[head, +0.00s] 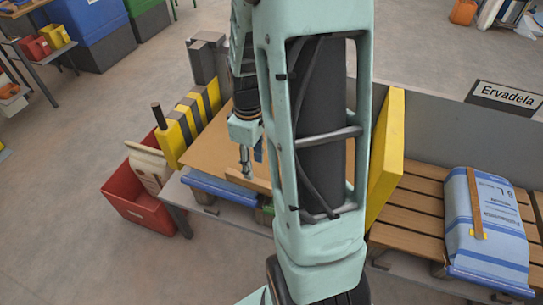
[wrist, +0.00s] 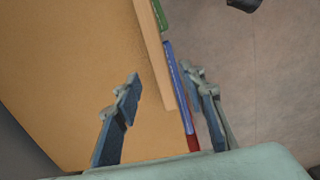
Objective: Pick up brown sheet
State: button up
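The brown sheet (head: 205,150) is a flat tan board lying on the work table in the head view, partly hidden behind my arm. In the wrist view the sheet (wrist: 60,60) fills the left half, with a lighter narrow strip (wrist: 152,55) along its right edge. My gripper (head: 250,168) is at the sheet's front edge in the head view. In the wrist view my gripper (wrist: 160,76) is open. One finger shows over the sheet and the other beyond its edge, with the strip between them. I cannot tell whether either finger touches.
A red bin (head: 140,208) stands on the floor at left. Yellow and grey upright blocks (head: 185,122) line the sheet's left side. A yellow panel (head: 387,160) stands to the right. A blue-white sack (head: 487,225) lies on a slatted wooden platform (head: 420,191).

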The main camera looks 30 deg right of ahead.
aim_at(256, 181)
jog(key=f, duration=0.8)
jog(key=shift+s+d+f+b, duration=0.1)
jog(key=shift+d+f+b, duration=0.1)
jog(key=shift+f+b, duration=0.15)
jog(key=shift+c, duration=0.6)
grip_shut()
